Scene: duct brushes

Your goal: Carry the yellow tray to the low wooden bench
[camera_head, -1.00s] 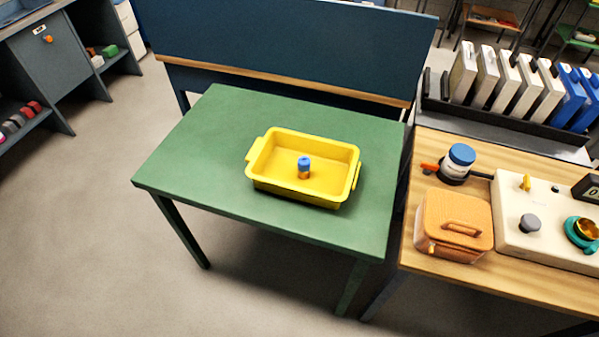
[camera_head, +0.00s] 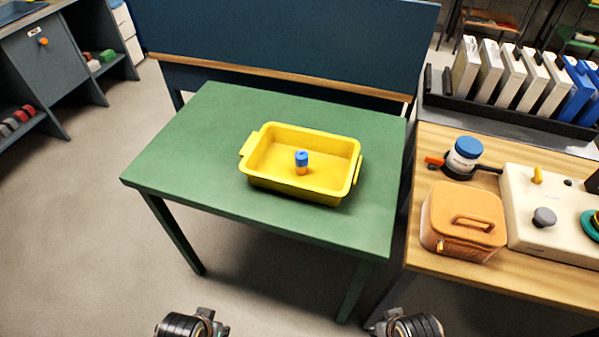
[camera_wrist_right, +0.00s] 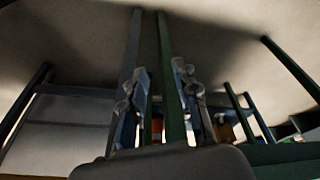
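The yellow tray (camera_head: 300,188) sits on the green table (camera_head: 200,150), with a handle at each short end. A small blue and orange cylinder (camera_head: 302,163) stands upright inside it. My left gripper (camera_head: 195,325) and right gripper (camera_head: 405,325) only just show at the bottom edge of the head view, in front of the table and apart from the tray. In the right wrist view the two fingers of my right gripper (camera_wrist_right: 160,85) are spread with nothing between them. The left fingers are cut off.
A wood-topped table (camera_head: 450,268) on the right carries an orange box (camera_head: 463,225), a blue-lidded jar (camera_head: 464,155) and a cream device (camera_head: 550,215). A dark blue panel (camera_head: 290,35) stands behind the green table. The floor at left (camera_head: 70,230) is clear.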

